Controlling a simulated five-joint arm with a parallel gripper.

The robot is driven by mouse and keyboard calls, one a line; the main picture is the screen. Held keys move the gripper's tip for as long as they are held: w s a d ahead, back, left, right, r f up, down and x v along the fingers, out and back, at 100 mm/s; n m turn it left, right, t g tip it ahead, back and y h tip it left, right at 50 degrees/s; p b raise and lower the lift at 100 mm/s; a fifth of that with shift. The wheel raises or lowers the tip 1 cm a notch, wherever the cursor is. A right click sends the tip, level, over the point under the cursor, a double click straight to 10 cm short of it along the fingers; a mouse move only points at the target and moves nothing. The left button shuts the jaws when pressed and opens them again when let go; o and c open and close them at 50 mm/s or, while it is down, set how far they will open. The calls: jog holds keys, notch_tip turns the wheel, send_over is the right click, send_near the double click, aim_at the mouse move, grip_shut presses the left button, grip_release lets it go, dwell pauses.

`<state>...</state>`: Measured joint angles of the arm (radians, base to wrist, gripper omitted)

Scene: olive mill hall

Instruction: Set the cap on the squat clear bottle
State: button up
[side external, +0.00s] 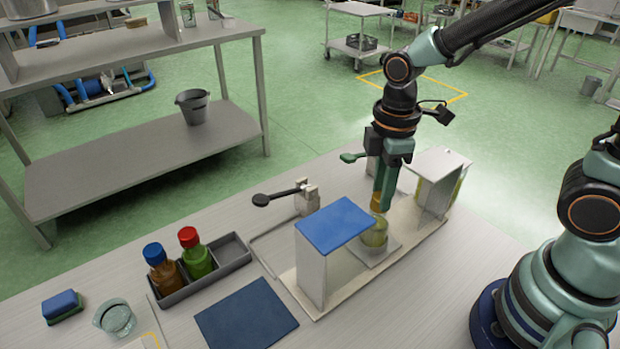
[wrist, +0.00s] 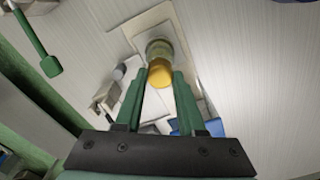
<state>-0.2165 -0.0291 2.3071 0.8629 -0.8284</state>
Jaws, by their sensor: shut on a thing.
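My gripper (side external: 381,206) is pointed down over the fixture, its fingers close together. In the wrist view, my gripper (wrist: 160,80) is shut on a yellow-orange cap (wrist: 160,74) held between its fingertips. The squat clear bottle (side external: 375,237) stands upright on a pale square plate (side external: 386,250), with yellow-green contents showing. In the wrist view, the bottle (wrist: 157,47) lies just beyond the cap, which overlaps its near edge. I cannot tell whether the cap touches the bottle's mouth. The fingers hide part of the bottle's top in the side view.
A blue-topped stand (side external: 335,222) is close left of the bottle, and a pale upright block (side external: 439,178) is on the right. A grey caddy (side external: 232,252) holds a red-capped bottle (side external: 196,254) and a blue-capped bottle (side external: 163,270). A blue mat (side external: 246,316) lies in front.

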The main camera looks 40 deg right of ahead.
jog(key=shift+f, duration=0.3)
jog(key=shift+f, duration=0.3)
dwell(0.4)
jog(key=o, duration=1.5)
jog(key=shift+c, duration=0.2)
jog(key=shift+r, duration=0.1)
jog(key=shift+r, duration=2.95)
